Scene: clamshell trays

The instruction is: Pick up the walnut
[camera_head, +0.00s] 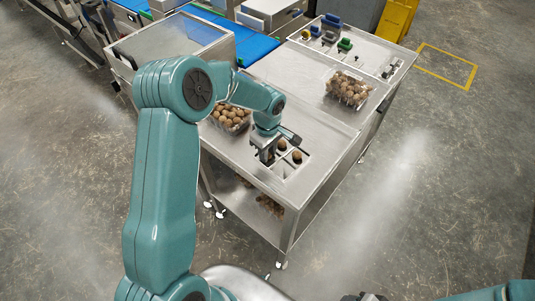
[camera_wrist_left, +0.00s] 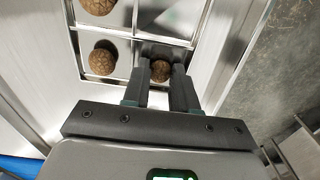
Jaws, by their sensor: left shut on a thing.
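My left gripper (camera_head: 267,158) reaches down into a small compartment tray (camera_head: 291,169) near the table's front corner. In the left wrist view the gripper (camera_wrist_left: 160,72) is shut on a brown walnut (camera_wrist_left: 160,70), which sits between its two dark fingers inside one compartment. Two other walnuts lie in separate compartments, one beside the gripper (camera_wrist_left: 103,60) and one farther up (camera_wrist_left: 98,5). They also show in the head view, one at the back (camera_head: 282,145) and one at the right (camera_head: 297,156). The held walnut is mostly hidden by the gripper in the head view.
A clear clamshell full of walnuts (camera_head: 231,118) stands left of the gripper, partly behind my arm. Another full clamshell (camera_head: 348,90) stands toward the back right. Several small coloured items (camera_head: 330,28) lie at the far end. The table's middle (camera_head: 300,105) is clear.

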